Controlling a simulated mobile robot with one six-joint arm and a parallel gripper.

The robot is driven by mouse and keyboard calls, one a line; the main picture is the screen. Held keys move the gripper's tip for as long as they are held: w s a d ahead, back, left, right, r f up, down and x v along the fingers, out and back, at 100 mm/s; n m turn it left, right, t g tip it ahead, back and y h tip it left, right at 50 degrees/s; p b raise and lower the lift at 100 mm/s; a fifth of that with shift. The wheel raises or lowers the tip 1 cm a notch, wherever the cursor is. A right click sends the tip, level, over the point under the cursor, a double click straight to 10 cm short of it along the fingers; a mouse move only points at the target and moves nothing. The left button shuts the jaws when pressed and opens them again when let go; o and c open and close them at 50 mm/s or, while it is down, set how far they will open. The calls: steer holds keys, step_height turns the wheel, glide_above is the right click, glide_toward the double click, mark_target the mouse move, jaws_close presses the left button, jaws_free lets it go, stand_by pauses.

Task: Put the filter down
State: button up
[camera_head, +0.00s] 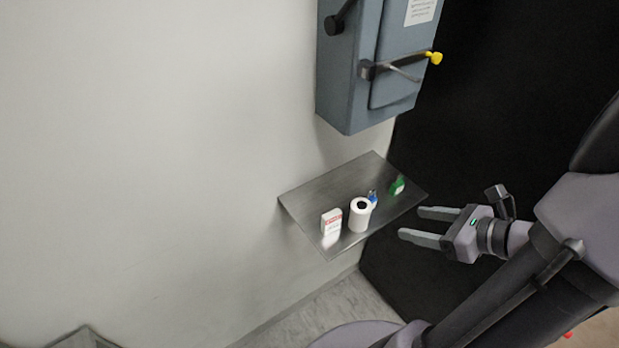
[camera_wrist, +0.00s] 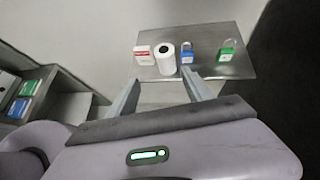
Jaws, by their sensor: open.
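The filter, a white cylinder with a dark hole in its top (camera_head: 360,214), stands upright on a grey metal wall shelf (camera_head: 318,190). In the wrist view the filter (camera_wrist: 166,60) stands beyond my fingers, between a white and red box and a blue padlock. My gripper (camera_head: 420,226) is open and empty, off the shelf's right front edge and apart from the filter. In the wrist view both fingers of my gripper (camera_wrist: 166,92) point toward the shelf (camera_wrist: 232,32) with a gap between them.
A white and red box (camera_head: 331,222), a blue padlock (camera_head: 372,196) and a green padlock (camera_head: 397,185) also stand on the shelf. A grey-blue wall cabinet (camera_head: 350,80) with a yellow-tipped handle hangs above. The wrist view shows a side rack (camera_wrist: 45,95) at left.

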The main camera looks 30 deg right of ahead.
mark_target(370, 211)
steer(key=b+x, duration=0.1)
steer(key=x, duration=0.4)
steer(key=b+x, duration=0.2)
steer(key=x, duration=0.4)
steer(key=d+b+x, duration=0.1)
steer(key=b+x, duration=0.1)
steer(key=x, duration=0.4)
steer(key=shift+w+f, duration=0.1)
steer(key=shift+w, duration=0.05)
jaws_close()
